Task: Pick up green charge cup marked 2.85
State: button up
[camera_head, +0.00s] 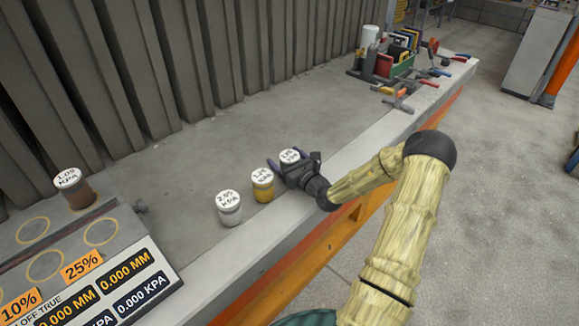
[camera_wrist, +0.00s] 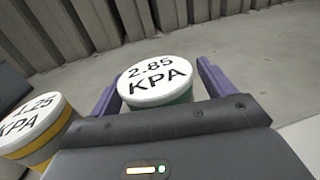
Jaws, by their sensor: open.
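The green charge cup marked 2.85 (camera_wrist: 156,78) has a white lid, and its green side shows below the lid in the wrist view. In the head view its white lid (camera_head: 289,155) shows at my gripper, with small, hard-to-read lettering. My gripper (camera_head: 293,163) is open, with one purple finger on each side of the cup. In the wrist view the fingers (camera_wrist: 158,84) flank the cup. The dark palm edge hides the cup's lower part. I cannot tell whether the fingers touch it.
A yellow cup marked 1.25 (camera_head: 263,187) stands close beside my gripper. A pale grey cup (camera_head: 229,212) and a brown cup (camera_head: 76,190) stand further left. A readout panel (camera_head: 95,290) is at lower left. A tool rack (camera_head: 385,66) stands far along the bench, with bare bench between.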

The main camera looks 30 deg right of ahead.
jog(key=c, duration=1.3)
jog(key=shift+r, duration=0.1)
jog(key=shift+c, duration=0.2)
notch_tip(320, 180, up, 10)
jog(key=shift+f, duration=0.1)
